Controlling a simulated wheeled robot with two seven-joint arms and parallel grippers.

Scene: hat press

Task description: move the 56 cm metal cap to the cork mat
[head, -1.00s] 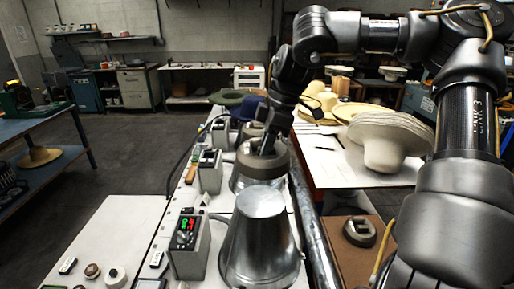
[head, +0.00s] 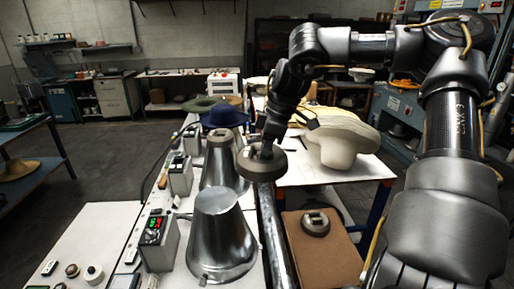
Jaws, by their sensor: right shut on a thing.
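A round grey-brown cap (head: 262,165) is in the jaws of my right gripper (head: 264,152), shut on its top. It hangs in the air to the right of the metal cones, about over the long bar at the bench's right edge. Any size mark on it is too small to read. The cork mat (head: 340,262) is the brown sheet at lower right, nearer the camera than the held cap. A similar round cap (head: 316,222) with a slotted top lies on its far part. My left gripper is out of view.
A bare-topped metal cone (head: 222,235) stands on the white bench, with a control box (head: 158,240) at its left. A farther cone (head: 220,172) has a grey-brown top. A pale felt hat (head: 338,145) lies on the white table behind the mat. The mat's near part looks free.

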